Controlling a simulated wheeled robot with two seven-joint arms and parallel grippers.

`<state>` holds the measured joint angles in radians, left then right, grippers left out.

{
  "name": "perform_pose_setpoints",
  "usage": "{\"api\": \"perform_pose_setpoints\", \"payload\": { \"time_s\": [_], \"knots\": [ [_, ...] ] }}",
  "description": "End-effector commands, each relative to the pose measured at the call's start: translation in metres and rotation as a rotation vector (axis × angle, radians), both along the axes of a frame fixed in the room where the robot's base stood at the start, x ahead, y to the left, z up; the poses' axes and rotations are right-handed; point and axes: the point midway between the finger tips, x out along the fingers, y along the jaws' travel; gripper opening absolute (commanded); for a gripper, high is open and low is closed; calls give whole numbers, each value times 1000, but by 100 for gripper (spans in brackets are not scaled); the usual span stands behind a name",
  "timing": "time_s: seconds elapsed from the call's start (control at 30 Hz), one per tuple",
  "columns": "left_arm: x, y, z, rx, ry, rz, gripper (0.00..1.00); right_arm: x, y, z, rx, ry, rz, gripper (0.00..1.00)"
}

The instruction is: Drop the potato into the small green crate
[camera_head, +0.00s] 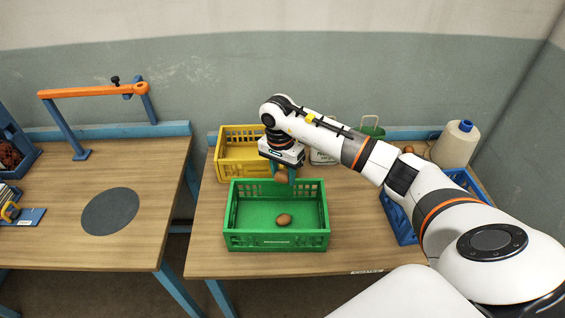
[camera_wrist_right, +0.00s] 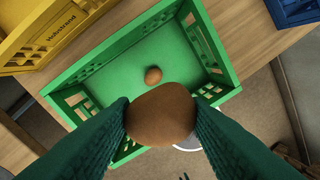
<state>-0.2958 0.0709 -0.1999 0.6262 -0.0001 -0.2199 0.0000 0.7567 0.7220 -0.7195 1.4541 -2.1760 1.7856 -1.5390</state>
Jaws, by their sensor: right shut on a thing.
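The small green crate (camera_head: 277,242) stands on the right-hand table near its front edge. One brown potato (camera_head: 284,219) lies on the crate floor; it also shows in the right wrist view (camera_wrist_right: 153,75). My right gripper (camera_head: 284,176) is above the back part of the crate, pointing down. Its two green fingers are shut on a second brown potato (camera_wrist_right: 160,116), held above the crate and apart from the one inside. In the head view the held potato is mostly hidden by the fingers. My left gripper is not in view.
A yellow crate (camera_head: 229,164) stands right behind the green one. A blue crate (camera_head: 398,222) and a cone of thread (camera_head: 456,144) are to the right, partly behind my arm. A second table (camera_head: 150,165) with an orange-armed stand (camera_head: 93,90) is at left, across a gap.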

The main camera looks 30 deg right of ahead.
Motion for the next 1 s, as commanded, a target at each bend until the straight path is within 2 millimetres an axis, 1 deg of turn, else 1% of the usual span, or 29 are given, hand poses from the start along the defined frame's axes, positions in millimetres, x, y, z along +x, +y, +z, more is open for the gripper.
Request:
{"api": "perform_pose_setpoints", "payload": {
  "time_s": [0.03,0.1,0.3,0.4,0.57,0.87,0.9,0.97,1.0],
  "knots": [
    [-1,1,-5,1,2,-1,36,-1,1,-9,1,3,0,20],
    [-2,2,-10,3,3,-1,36,-1,1,-18,2,3,2,20],
    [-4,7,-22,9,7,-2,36,-1,1,-41,1,3,3,20],
    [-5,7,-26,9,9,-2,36,0,1,-49,2,2,4,20],
    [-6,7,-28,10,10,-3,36,-1,1,-56,1,1,4,20],
    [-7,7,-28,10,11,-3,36,0,1,-57,0,0,5,20],
    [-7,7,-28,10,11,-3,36,0,1,-57,0,0,5,48],
    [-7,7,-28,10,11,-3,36,0,1,-57,0,0,5,58],
    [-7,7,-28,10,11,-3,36,0,1,-57,0,0,5,65]
  ]
}}
